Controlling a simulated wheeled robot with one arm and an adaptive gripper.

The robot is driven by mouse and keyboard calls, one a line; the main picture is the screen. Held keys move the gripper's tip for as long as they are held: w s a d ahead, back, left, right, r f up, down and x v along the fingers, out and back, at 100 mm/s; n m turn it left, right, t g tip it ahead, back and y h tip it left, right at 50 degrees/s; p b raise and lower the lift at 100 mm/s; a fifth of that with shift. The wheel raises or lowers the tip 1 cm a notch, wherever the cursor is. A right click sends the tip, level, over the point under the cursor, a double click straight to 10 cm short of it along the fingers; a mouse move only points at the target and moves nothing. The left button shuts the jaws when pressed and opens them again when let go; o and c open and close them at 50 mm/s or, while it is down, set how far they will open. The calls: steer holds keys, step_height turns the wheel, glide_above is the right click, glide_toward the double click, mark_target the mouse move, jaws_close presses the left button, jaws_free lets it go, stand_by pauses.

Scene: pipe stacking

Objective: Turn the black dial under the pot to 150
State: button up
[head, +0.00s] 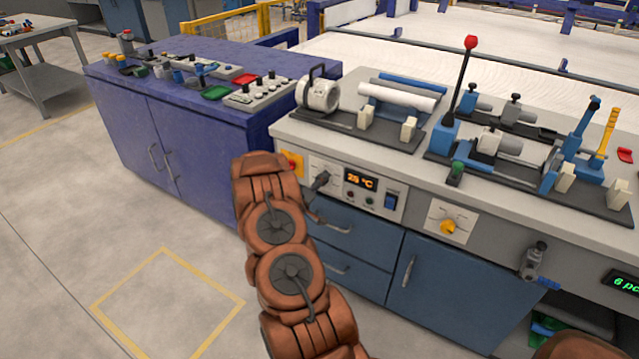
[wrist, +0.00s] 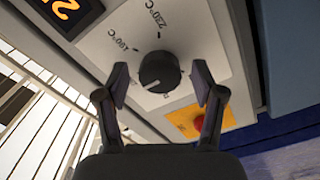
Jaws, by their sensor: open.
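The black dial (wrist: 159,72) sits on a pale panel marked 100°C and 230°C in the wrist view. A small light mark shows on its lower part; no 150 label is readable. My gripper (wrist: 161,84) is open, with one finger on each side of the dial. I cannot tell whether the fingers touch it. A grey-white pot-like drum (head: 318,94) with a black handle stands on the bench above the panel.
An orange display (head: 361,179) right of the dial reads about 25 °C. A red knob on a yellow plate (wrist: 202,120) is close to one finger. A blue switch (head: 391,200) and a yellow dial (head: 448,226) are farther right. Drawers lie below.

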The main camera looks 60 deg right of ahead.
steer(key=shift+a, duration=0.1)
steer(key=a, duration=1.2)
steer(key=shift+s, duration=0.25)
steer(key=shift+d, duration=0.1)
stand_by(0.3)
